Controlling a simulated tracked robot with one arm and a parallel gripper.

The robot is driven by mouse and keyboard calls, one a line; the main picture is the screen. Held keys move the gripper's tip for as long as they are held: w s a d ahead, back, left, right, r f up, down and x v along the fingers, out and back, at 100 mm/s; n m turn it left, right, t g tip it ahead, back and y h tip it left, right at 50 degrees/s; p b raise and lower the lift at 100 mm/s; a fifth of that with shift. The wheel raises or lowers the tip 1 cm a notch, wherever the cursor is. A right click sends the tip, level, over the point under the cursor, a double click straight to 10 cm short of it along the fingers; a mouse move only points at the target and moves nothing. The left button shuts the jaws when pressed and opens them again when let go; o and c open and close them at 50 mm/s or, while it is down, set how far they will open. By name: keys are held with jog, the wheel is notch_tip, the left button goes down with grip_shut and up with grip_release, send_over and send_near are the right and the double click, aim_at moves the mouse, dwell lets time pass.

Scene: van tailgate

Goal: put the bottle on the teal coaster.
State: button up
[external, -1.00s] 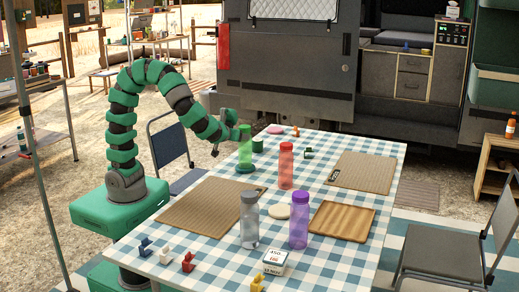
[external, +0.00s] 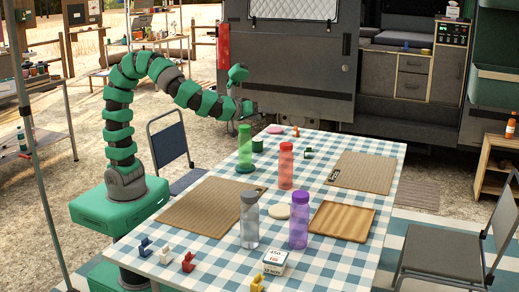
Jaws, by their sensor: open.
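A green see-through bottle (external: 245,142) stands upright on the dark teal-green coaster (external: 245,170) near the left edge of the checked table. My gripper (external: 249,90) is open and empty, raised in the air above the bottle and apart from it. Other bottles stand upright on the table: a red one (external: 285,167), a grey one (external: 249,222) and a purple one (external: 298,222).
A pink coaster (external: 274,129) and a cream coaster (external: 279,211) lie on the table. A green mug (external: 258,145) stands close beside the green bottle. Woven mats (external: 210,205), a wooden board (external: 342,221) and small figures (external: 188,262) take up other spots.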

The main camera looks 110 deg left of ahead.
jog(key=w+d+r+m+t+h, duration=0.4)
jog(key=d+r, duration=0.3)
jog(key=r, duration=0.4)
jog(key=w+d+r+m+t+h, duration=0.3)
jog(key=d+r+t, duration=0.35)
jog(key=r, duration=0.45)
jog(key=s+d+r+m+h, duration=0.5)
jog(key=d+r+m+h, duration=0.15)
jog(key=d, duration=0.35)
jog(key=s+r+m+g+y, duration=0.1)
jog(key=s+m+g, duration=0.2)
jog(key=s, duration=0.4)
jog(key=shift+s+r, duration=0.25)
jog(key=shift+s, duration=0.1)
jog(key=shift+d, duration=0.1)
